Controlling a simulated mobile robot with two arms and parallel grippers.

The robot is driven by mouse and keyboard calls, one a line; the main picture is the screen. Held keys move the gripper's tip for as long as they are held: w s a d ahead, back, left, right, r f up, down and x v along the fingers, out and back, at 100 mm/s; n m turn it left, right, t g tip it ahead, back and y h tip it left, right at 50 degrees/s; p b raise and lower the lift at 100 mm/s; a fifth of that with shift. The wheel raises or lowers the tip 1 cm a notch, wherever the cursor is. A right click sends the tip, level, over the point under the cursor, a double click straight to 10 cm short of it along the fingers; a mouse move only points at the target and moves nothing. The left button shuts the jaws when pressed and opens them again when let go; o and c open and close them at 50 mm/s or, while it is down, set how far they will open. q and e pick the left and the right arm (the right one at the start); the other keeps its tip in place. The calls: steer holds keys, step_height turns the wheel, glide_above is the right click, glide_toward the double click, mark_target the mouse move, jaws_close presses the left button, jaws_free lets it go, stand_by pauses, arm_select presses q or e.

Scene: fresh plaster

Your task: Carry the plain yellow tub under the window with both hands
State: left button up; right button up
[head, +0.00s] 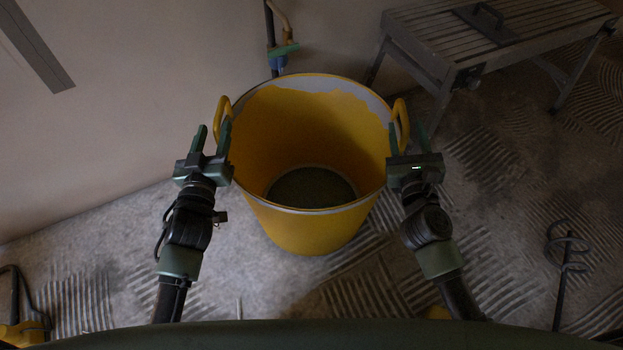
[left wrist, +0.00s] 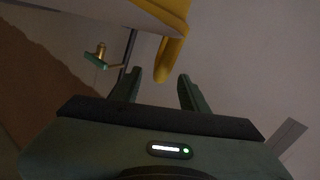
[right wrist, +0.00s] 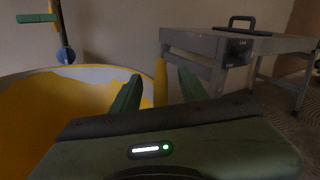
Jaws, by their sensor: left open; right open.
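The yellow tub (head: 312,232) stands upright on the floor in the middle of the head view. It has a pale rim, a pale patch inside the far wall and a dark bottom. My left gripper (head: 212,133) is open at the left handle (head: 221,115); in the left wrist view that handle (left wrist: 174,42) hangs at the gap between the fingertips (left wrist: 160,76). My right gripper (head: 411,139) is open at the right handle (head: 402,118); in the right wrist view that handle (right wrist: 160,82) shows between the fingers (right wrist: 160,76). Contact with the handles cannot be told.
A grey metal bench (head: 500,38) stands behind and right of the tub. A pipe with a green fitting (head: 283,50) runs down the wall behind it. A dark rod with a spiral end (head: 566,255) is at the right. No window is visible.

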mark_target(218, 110)
arm_select(q)
steer(key=w, duration=0.6)
steer(key=shift+w+d, duration=0.1)
steer(key=shift+w, duration=0.1)
arm_select(e)
steer(key=w, duration=0.6)
steer(key=shift+w+d, duration=0.15)
steer(key=shift+w, duration=0.05)
arm_select(q)
jaws_close()
arm_select(e)
jaws_close()
arm_select(q)
steer(key=shift+w+r, duration=0.1)
steer(key=shift+r, duration=0.2)
arm_select(e)
steer(key=shift+r, duration=0.3)
